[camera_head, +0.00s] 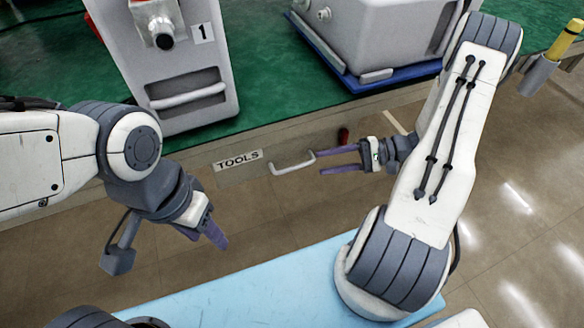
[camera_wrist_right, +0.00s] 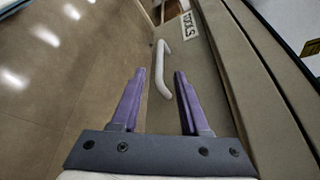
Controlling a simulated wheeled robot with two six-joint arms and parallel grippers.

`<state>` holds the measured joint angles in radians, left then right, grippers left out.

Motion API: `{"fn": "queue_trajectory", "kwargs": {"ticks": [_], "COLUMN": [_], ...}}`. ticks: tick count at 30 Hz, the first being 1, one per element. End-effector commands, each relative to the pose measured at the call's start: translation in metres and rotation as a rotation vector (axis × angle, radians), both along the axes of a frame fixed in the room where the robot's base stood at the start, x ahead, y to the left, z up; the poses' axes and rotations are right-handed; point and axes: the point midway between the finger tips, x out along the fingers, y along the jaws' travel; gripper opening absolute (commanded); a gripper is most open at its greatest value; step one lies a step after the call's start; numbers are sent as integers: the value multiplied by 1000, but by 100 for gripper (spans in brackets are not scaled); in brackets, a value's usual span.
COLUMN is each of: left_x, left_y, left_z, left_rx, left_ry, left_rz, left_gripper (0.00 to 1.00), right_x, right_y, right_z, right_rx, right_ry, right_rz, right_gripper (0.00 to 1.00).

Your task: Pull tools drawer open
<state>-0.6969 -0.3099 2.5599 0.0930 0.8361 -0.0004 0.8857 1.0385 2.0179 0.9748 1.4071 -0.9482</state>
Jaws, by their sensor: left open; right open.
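The tools drawer front (camera_head: 232,172) is a beige panel below the green work surface, with a "TOOLS" label (camera_head: 238,160) and a pale bar handle (camera_head: 292,166). In the right wrist view the handle (camera_wrist_right: 163,75) shows between the open fingertips (camera_wrist_right: 160,73), and the label (camera_wrist_right: 188,25) is beyond. I cannot tell whether the fingers touch the handle. My left gripper (camera_head: 203,236) is open and empty, pointing down, left of and nearer than the drawer.
A grey unit marked "1" (camera_head: 185,110) stands on the green surface (camera_head: 270,60) above the drawer. Another grey unit (camera_head: 385,35) sits on a blue base behind. A small red object (camera_head: 343,135) is near my right gripper. Brown floor lies in front of the drawer.

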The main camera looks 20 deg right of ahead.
Motion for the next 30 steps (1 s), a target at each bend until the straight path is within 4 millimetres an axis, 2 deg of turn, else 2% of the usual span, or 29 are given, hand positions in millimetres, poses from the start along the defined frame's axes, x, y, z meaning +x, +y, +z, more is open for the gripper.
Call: {"fn": "queue_trajectory", "kwargs": {"ticks": [6, 12, 18, 26, 27, 29, 30], "left_x": [0, 0, 0, 0, 0, 0, 0], "left_y": [0, 0, 0, 0, 0, 0, 0], "left_z": [-6, -10, -12, -12, -12, -12, -12], "left_rx": [0, 0, 0, 0, 0, 0, 0], "left_ry": [0, 0, 0, 0, 0, 0, 0], "left_rz": [0, 0, 0, 0, 0, 0, 0], "left_gripper": [50, 50, 50, 50, 50, 50, 50], "right_x": [10, 20, 24, 25, 25, 25, 25], "right_y": [41, 71, 85, 87, 87, 87, 87], "right_z": [-9, -16, -19, -19, -19, -19, -19], "right_rx": [1, -1, -2, -2, -2, -2, -3], "right_ry": [5, 4, 4, 3, 3, 3, 3], "right_rz": [9, 9, 6, 5, 5, 5, 5], "right_gripper": [45, 45, 45, 45, 41, 18, 3]}}
